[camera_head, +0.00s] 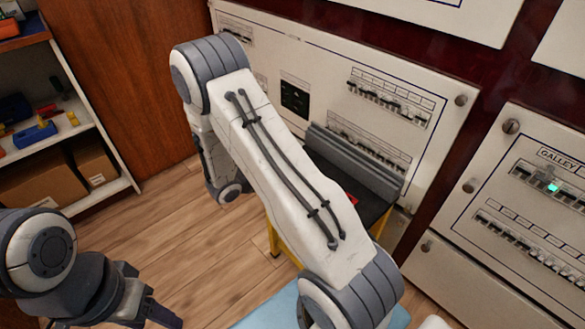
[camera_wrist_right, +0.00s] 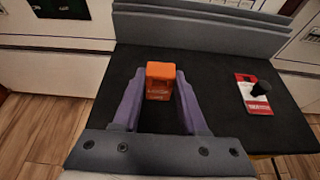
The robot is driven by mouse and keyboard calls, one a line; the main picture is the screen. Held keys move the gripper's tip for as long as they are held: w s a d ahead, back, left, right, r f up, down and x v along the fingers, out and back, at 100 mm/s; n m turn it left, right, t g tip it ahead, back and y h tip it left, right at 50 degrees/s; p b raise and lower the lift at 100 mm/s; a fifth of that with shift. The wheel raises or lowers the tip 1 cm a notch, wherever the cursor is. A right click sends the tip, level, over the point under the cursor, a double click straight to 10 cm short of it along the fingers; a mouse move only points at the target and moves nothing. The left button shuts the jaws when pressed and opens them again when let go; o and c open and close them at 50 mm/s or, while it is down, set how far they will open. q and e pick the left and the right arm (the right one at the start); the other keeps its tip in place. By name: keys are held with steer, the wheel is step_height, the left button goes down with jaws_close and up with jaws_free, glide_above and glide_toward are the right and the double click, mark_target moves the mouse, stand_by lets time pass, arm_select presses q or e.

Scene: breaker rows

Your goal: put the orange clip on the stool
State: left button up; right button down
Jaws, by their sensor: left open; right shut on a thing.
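The orange clip (camera_wrist_right: 160,73) is between the purple-grey fingers of my right gripper (camera_wrist_right: 161,88) in the right wrist view. The gripper is shut on it. The clip is over the black top of the stool (camera_wrist_right: 215,118); I cannot tell whether it touches the surface. In the head view the stool (camera_head: 370,212) shows as a dark top with yellow legs, partly covered by my right arm. The clip and right gripper are hidden there. My left gripper (camera_head: 163,315) is open and empty at the lower left, away from the stool.
A red and white tag with a black knob (camera_wrist_right: 254,95) lies on the stool, right of the clip. Grey ribbed bars (camera_head: 355,160) stand along the stool's back edge, before the breaker panel (camera_head: 440,90). A shelf (camera_head: 115,190) with boxes is at the left.

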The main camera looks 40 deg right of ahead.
steer(key=shift+c, duration=2.2)
jaws_free()
steer(key=shift+f, duration=0.1)
steer(key=shift+r, duration=0.2)
steer(key=shift+a+r+p, duration=0.2)
steer(key=shift+a+p, duration=0.1)
steer(key=w+p+v, duration=0.1)
steer(key=p+v, duration=0.2)
steer(key=v, duration=0.8)
steer(key=s+a+r+m+y, duration=0.6)
steer(key=s+a+y, duration=0.1)
steer(key=s+a, duration=0.4)
steer(key=s+a+r+m+g+y, duration=0.1)
steer(key=s+a+r+m+y, duration=0.4)
steer(key=s+a, duration=0.6)
steer(key=r+y, duration=0.1)
steer(key=y, duration=0.1)
steer(key=shift+m+y, duration=0.3)
steer(key=shift+m, duration=0.1)
